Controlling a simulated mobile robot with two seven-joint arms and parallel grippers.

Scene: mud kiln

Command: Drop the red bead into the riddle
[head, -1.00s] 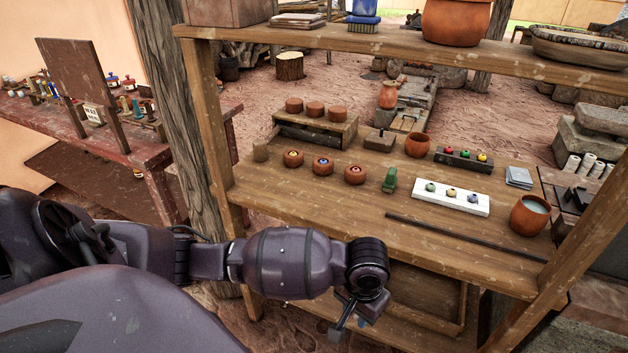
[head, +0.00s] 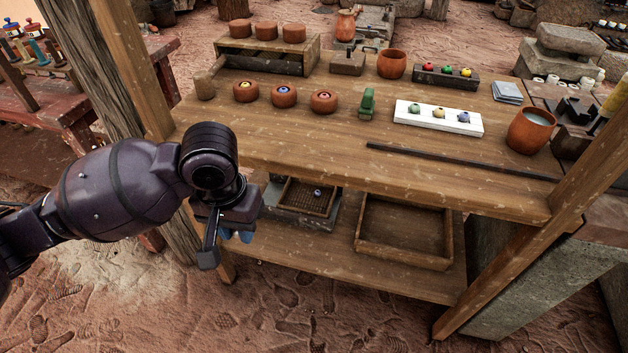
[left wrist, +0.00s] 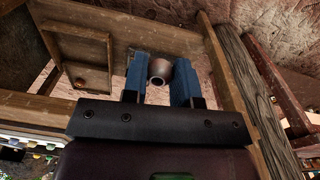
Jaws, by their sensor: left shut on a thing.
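The riddle appears to be the small mesh-bottomed wooden tray (head: 300,203) on the lower shelf, with a bluish bead (head: 318,193) in it. My left gripper (head: 228,238) is in front of the bench at its left, left of the riddle and apart from it. In the left wrist view its blue fingers (left wrist: 158,82) are shut on a round, reddish-brown bead with a hole (left wrist: 160,72), which I take as the red bead. The arm and fingers hide this bead in the head view. My right gripper is not in view.
A larger empty wooden tray (head: 402,238) lies right of the riddle. The upper worktop (head: 300,140) overhangs the lower shelf (head: 340,268). On it stand several terracotta cups, a white bead rack (head: 438,119) and a dark bead rack (head: 446,78). A wooden post stands at the left.

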